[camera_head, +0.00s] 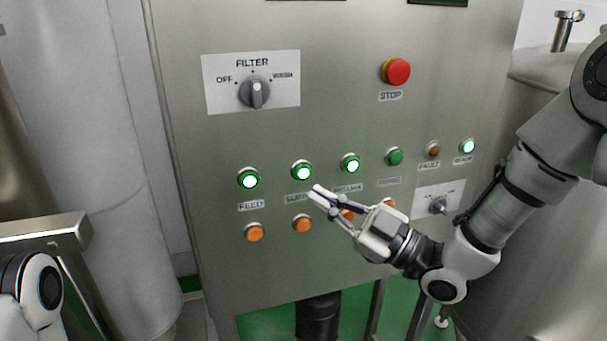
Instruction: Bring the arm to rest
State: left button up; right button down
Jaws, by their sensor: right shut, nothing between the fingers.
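My right gripper (321,194) is shut and empty. It is in front of the middle of a steel control panel (330,120), just below the row of green buttons, and it points up and left. Its arm comes in from the right edge and covers part of the lower right of the panel. I cannot tell the gap between its fingertips and the panel. A white part of my left arm (40,285) shows at the lower left corner; the left gripper is not in view.
Three green buttons (249,179) glow, and another (395,156) is unlit. Orange buttons (254,232) sit below, some partly hidden by my gripper. A FILTER knob (255,92), a red STOP button (397,71) and a small switch (437,206) stick out. Steel tanks (545,245) flank the panel.

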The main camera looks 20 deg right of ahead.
dwell(0.3)
jog(key=s+f+m+g+h, duration=0.2)
jog(key=f+m+g+h, duration=0.15)
jog(key=f, duration=1.25)
jog(key=s+f+m+g+h, duration=0.2)
jog(key=s+f+h, duration=0.15)
jog(key=f, duration=1.25)
jog(key=s+d+f+m+g+h, duration=0.35)
jog(key=s+f, duration=0.45)
jog(key=f, duration=0.4)
jog(key=s+d+f+m+g+h, duration=0.2)
jog(key=s+m+g, duration=0.1)
jog(key=s, duration=0.2)
jog(key=s+d+f+m+g+h, duration=0.2)
jog(key=s+d+m+g, duration=0.1)
jog(key=s, duration=0.3)
jog(key=shift+s+d+f+h, duration=0.3)
jog(key=shift+h, duration=0.05)
jog(key=shift+w, duration=0.1)
